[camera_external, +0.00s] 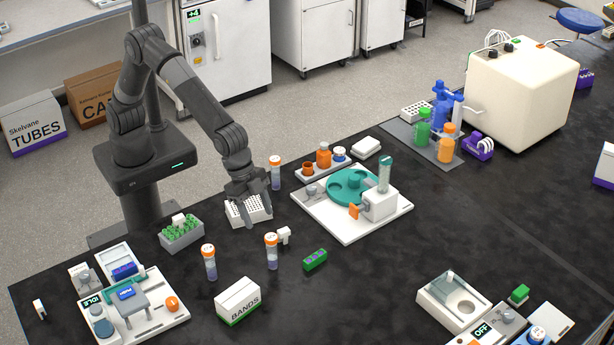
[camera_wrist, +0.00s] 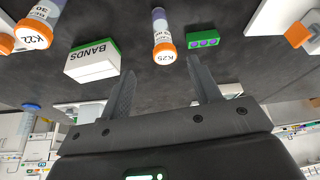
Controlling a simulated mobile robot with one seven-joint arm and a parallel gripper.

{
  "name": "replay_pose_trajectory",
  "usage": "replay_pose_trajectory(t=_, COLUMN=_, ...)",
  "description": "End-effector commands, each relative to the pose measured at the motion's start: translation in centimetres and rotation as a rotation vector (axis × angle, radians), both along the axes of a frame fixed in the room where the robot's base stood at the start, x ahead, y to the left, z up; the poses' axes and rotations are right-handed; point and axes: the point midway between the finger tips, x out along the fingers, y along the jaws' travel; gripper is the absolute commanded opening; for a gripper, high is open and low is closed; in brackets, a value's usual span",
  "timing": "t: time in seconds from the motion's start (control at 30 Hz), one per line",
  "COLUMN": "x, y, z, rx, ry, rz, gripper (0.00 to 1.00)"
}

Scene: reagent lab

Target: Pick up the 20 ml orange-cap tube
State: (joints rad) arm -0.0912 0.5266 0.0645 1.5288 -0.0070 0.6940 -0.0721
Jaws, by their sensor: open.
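Three upright tubes with orange caps and purplish contents stand on the dark bench: one at front left (camera_external: 209,262), one near the middle (camera_external: 271,252) and one behind my gripper (camera_external: 275,174). I cannot read 20 ml on any tube. My gripper (camera_external: 258,214) is open and empty, low over a white rack (camera_external: 247,212); its fingers also show in the wrist view (camera_wrist: 163,67).
A white BANDS box (camera_external: 238,301) and a green block (camera_external: 315,260) flank the middle tube. A green-filled rack (camera_external: 182,236) stands left. A white device with teal disc (camera_external: 352,188) is at right. Bench is free at right centre.

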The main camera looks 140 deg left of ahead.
Motion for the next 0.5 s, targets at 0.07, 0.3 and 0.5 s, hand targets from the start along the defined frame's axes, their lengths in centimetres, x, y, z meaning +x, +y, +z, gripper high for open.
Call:
replay_pose_trajectory(t=0.07, x=0.6, y=0.2, z=-0.7, rx=0.001, ry=0.001, rz=0.003, gripper=0.57)
replay_pose_trajectory(t=0.3, x=1.8, y=0.6, z=-3.9, rx=0.001, ry=0.004, rz=0.004, gripper=0.57)
replay_pose_trajectory(t=0.5, x=2.7, y=0.8, z=-5.7, rx=0.001, ry=0.001, rz=0.004, gripper=0.57)
